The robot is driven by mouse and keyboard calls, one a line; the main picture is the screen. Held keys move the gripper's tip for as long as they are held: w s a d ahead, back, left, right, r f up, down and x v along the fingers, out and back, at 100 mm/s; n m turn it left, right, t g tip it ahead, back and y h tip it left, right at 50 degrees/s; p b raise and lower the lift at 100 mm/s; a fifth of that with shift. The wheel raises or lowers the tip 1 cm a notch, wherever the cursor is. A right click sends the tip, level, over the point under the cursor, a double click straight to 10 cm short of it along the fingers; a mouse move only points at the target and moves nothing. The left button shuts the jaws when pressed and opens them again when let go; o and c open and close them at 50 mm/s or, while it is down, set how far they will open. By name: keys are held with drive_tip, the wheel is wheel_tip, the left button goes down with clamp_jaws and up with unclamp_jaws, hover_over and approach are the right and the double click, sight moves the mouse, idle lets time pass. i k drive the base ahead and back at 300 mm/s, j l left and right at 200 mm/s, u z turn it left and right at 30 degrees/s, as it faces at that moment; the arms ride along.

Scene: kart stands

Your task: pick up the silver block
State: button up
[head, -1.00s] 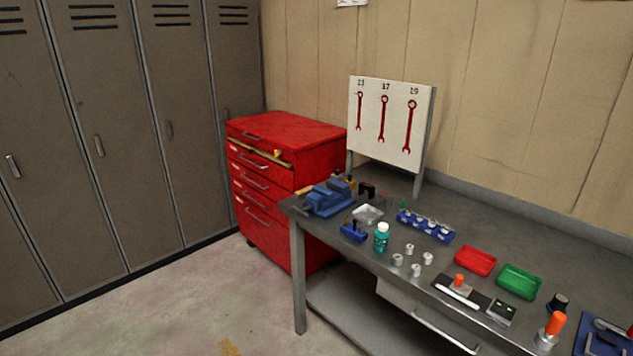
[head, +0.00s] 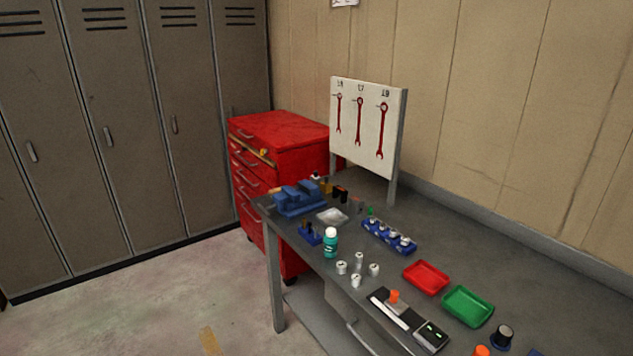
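Several small silver pieces (head: 356,280) stand in a cluster on the grey workbench (head: 300,257), near its front edge. They look round, like short cylinders with dark holes in the top. I cannot tell whether one of them is the silver block, and no plain silver block can be made out elsewhere. My gripper is not in view, so its place relative to the pieces does not show.
Around the pieces are a teal bottle (head: 330,244), a blue socket rack (head: 389,237), a red tray (head: 426,277), a green tray (head: 467,306) and a black scale (head: 409,318). A blue vise (head: 298,198) and a red tool cabinet (head: 285,132) are further back. Open floor (head: 160,305) lies left.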

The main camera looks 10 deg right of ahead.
sight(316, 181)
drive_tip(key=i+j+u, duration=0.25)
drive_tip(key=i+j, duration=0.15)
drive_tip(key=i+j+u, duration=0.5)
drive_tip(key=i, duration=0.35)
drive_tip(key=i+j+u, duration=0.25)
drive_tip(key=i, duration=0.25)
drive_tip(key=i+u, duration=0.2)
drive_tip(key=i, duration=0.25)
drive_tip(key=i+z, duration=0.25)
drive_tip(key=i, duration=0.15)
drive_tip(key=i+j+z, duration=0.25)
drive_tip(key=i, duration=0.15)
drive_tip(key=i+j+z, duration=0.1)
drive_tip(key=i+z, duration=0.15)
drive_tip(key=i, duration=0.15)
drive_tip(key=i+l+z, duration=0.1)
drive_tip(key=i+z, duration=0.15)
drive_tip(key=z, duration=0.15)
drive_tip(key=i+z, duration=0.25)
drive_tip(key=z, duration=0.2)
drive_tip(key=i+z, duration=0.25)
drive_tip(key=z, duration=0.15)
drive_tip(key=i+j+z, duration=0.15)
drive_tip(key=z, duration=0.3)
drive_tip(key=i+j+z, duration=0.25)
drive_tip(key=z, duration=0.15)
drive_tip(key=i+j+z, duration=0.4)
drive_tip(key=i+j, duration=0.1)
drive_tip(key=i, duration=0.05)
